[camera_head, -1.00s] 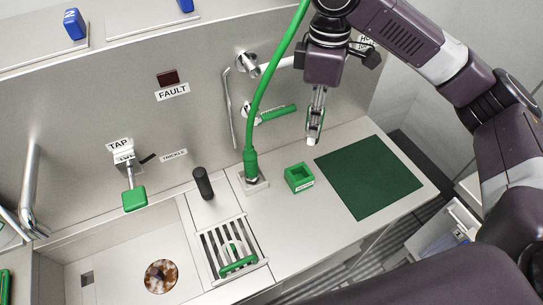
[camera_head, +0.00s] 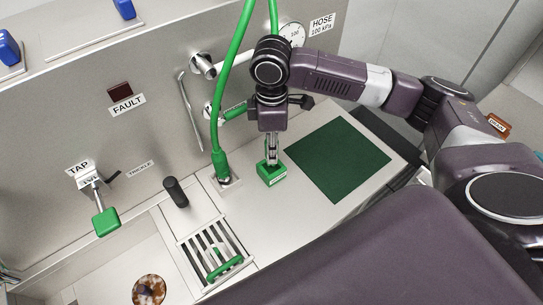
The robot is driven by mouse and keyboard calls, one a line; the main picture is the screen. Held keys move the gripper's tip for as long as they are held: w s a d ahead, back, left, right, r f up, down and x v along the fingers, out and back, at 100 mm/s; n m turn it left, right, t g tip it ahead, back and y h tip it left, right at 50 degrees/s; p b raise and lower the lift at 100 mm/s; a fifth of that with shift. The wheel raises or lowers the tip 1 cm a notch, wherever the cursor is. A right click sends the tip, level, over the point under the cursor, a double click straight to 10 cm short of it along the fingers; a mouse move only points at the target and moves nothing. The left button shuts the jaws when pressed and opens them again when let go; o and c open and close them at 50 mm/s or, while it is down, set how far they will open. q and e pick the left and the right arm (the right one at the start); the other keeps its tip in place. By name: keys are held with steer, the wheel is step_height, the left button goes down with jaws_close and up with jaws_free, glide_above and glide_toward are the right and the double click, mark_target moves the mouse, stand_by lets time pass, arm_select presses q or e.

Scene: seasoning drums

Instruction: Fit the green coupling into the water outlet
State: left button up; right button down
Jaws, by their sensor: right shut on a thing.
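The green coupling (camera_head: 220,163) is at the lower end of a green hose (camera_head: 229,75) and stands upright in a pale square base on the counter. A chrome pipe fitting (camera_head: 203,65) sticks out of the back wall above it; I cannot tell for sure that it is the water outlet. My left gripper is not in view.
A green-handled fitting (camera_head: 233,111) sticks out of the wall behind my right gripper. A dark green mat (camera_head: 338,158) lies bare at the right. A black post (camera_head: 175,192), a slotted rack (camera_head: 208,250) and a green tap lever (camera_head: 106,222) stand at the left.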

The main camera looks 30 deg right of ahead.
steer(key=shift+f, duration=0.35)
step_height(320, 180, down, 3)
steer(key=shift+f, duration=0.45)
arm_select(q)
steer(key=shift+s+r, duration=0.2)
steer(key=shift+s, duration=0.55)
steer(key=shift+p, duration=0.3)
arm_select(e)
steer(key=shift+f, duration=0.1)
steer(key=c, duration=1.6)
jaws_free()
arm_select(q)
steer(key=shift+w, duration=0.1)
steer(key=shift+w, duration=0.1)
